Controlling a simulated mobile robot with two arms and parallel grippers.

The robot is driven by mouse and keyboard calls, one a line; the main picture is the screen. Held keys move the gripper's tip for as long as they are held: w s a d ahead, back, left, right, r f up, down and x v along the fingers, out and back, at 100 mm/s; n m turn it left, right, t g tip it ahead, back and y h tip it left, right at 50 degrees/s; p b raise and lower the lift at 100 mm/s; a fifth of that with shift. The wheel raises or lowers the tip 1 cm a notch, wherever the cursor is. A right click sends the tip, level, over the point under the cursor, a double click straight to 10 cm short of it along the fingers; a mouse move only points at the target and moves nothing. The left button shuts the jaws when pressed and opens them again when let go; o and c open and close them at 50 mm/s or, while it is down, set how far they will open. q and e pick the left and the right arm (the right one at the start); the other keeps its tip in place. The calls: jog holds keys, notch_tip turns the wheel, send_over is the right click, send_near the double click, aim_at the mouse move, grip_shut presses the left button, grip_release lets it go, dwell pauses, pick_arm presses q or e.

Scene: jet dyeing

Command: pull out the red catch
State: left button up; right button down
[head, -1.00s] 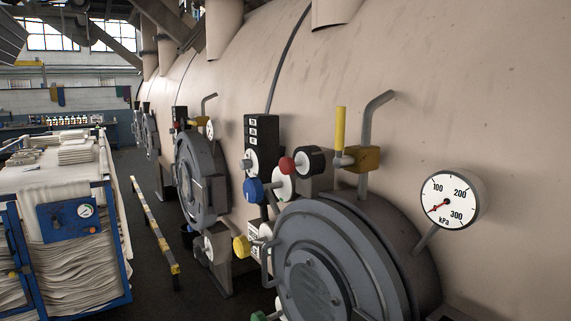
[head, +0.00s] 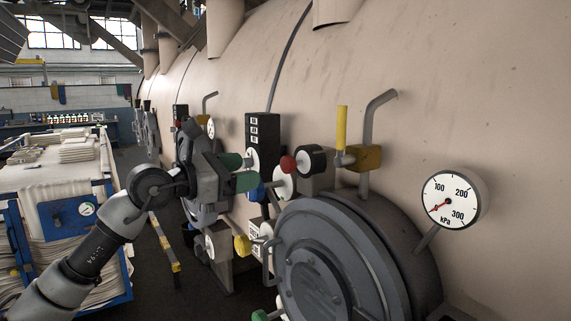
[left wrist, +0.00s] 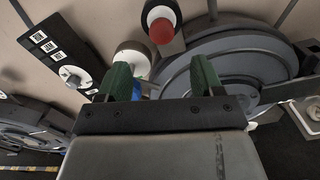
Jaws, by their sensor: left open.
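The red catch (head: 288,164) is a small red knob on the front of a dark round housing (head: 315,162), beside the machine's wall. It also shows in the left wrist view (left wrist: 162,31), beyond the fingertips and near the top middle. My left gripper (head: 243,171) has come in from the left, its green-padded fingers pointing right toward the catch. The left gripper (left wrist: 163,75) is open, with nothing held between its fingers, and is apart from the catch. My right gripper is not in view.
A blue knob (head: 257,192) is partly hidden behind my fingers. A yellow knob (head: 242,246) sits lower. A yellow-handled valve (head: 341,128), a round door (head: 312,275) and a pressure gauge (head: 450,200) stand nearby. A cart of cloth (head: 60,210) is at left.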

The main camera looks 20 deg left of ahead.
aim_at(283, 165)
pick_arm(q)
jog(key=p+x, duration=0.5)
jog(key=x, duration=0.4)
jog(key=shift+w+d+r, duration=0.15)
jog(key=shift+w+d, duration=0.1)
jog(key=shift+d, duration=0.1)
jog(key=shift+w+d, duration=0.3)
jog(key=shift+w, duration=0.1)
